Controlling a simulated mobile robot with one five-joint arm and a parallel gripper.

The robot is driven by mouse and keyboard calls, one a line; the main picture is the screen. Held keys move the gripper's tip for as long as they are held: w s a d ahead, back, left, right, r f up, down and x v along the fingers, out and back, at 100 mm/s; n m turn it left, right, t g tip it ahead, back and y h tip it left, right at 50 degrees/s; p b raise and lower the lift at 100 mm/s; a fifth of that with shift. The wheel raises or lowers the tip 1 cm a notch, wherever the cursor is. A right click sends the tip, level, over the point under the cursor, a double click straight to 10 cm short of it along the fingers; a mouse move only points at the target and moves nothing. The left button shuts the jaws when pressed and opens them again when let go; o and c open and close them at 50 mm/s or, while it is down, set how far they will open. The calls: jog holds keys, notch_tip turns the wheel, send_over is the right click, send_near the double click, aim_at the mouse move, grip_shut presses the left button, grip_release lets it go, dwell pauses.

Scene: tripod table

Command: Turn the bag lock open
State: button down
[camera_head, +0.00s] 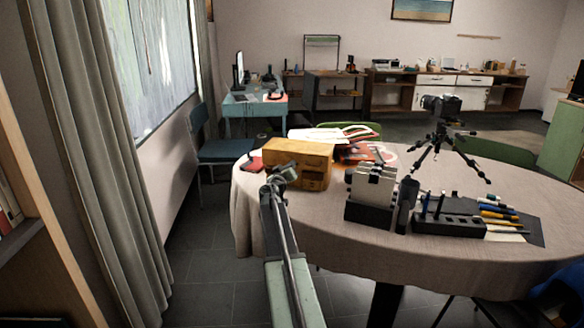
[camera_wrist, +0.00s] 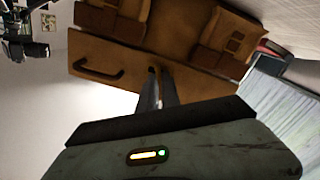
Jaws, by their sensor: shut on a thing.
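The tan-brown bag (camera_head: 308,153) stands on the left part of the round table, and my gripper (camera_head: 284,172) is at its near side. In the wrist view the bag (camera_wrist: 122,58) fills the upper middle, with pockets and a dark handle (camera_wrist: 100,73). My gripper (camera_wrist: 160,71) has its two dark fingers close together, with the tips against the bag. They are shut on the bag lock, which is small and mostly hidden between the tips. Its turn angle cannot be made out.
The round table (camera_head: 337,255) also bears a black holder with grey cards (camera_head: 371,190), a pen organizer (camera_head: 448,222) and a camera on a tripod (camera_head: 440,140). Papers and magazines (camera_head: 362,150) lie behind the bag. A curtain (camera_head: 90,150) hangs at left.

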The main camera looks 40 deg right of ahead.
jog(key=n, duration=1.1)
jog(key=shift+w+a+f+b, duration=0.2)
jog(key=shift+w+f+b, duration=0.05)
jog(key=shift+f+b, duration=0.05)
jog(key=shift+n, duration=0.4)
jog(key=c, duration=1.6)
grip_release()
jog(key=shift+o, duration=0.2)
